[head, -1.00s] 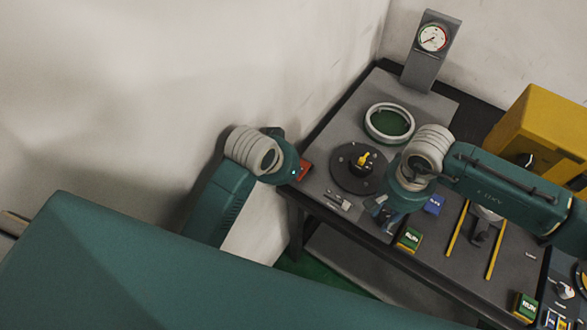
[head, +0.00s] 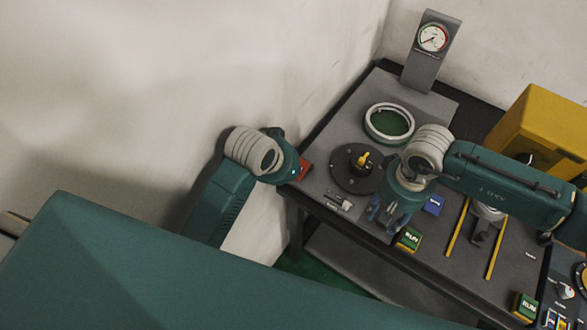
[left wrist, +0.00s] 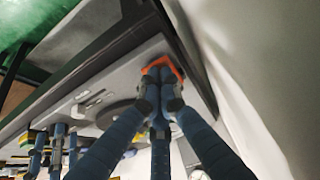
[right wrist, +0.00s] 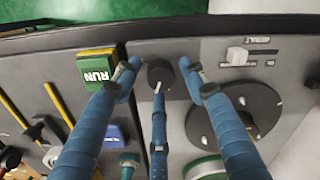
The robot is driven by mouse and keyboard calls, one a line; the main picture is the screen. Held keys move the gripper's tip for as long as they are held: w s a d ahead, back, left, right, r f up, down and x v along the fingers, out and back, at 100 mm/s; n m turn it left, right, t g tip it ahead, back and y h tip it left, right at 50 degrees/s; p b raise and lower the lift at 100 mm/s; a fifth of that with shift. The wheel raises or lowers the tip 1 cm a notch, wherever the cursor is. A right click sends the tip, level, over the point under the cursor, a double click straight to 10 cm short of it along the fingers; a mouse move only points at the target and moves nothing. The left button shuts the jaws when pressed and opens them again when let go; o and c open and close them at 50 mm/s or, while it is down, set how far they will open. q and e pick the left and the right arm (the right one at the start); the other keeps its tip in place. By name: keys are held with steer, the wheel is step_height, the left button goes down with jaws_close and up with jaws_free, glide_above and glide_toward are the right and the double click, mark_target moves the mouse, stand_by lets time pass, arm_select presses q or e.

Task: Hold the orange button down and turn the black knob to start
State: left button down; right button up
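The orange button (left wrist: 165,68) sits at the table's left edge; it also shows in the head view (head: 305,168). My left gripper (left wrist: 161,78) has its fingers drawn together over the button. Its fingertips cover part of the button, and I cannot tell whether it is pressed down. The black knob (right wrist: 160,73) with a white mark shows in the right wrist view. My right gripper (right wrist: 161,67) is open, with fingers on either side of the knob and a third finger below it in the picture. Gaps show beside the knob. In the head view my right gripper (head: 390,212) hides the knob.
A green RUN block (right wrist: 97,68) stands close to my right gripper. A dark disc (head: 357,169) with a yellow handle, a pale ring (head: 389,123), a slider (right wrist: 238,56) and a blue block (head: 434,204) are nearby. A gauge (head: 433,38) stands at the back.

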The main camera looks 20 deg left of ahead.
steer(key=m, duration=0.5)
steer(key=shift+m, duration=0.3)
steer(key=m, duration=1)
steer(key=shift+m, duration=0.4)
steer(key=m, duration=0.3)
steer(key=shift+m, duration=0.4)
steer(key=c, duration=0.8)
steer(key=shift+o, duration=0.3)
steer(key=n, duration=0.4)
steer(key=o, duration=0.7)
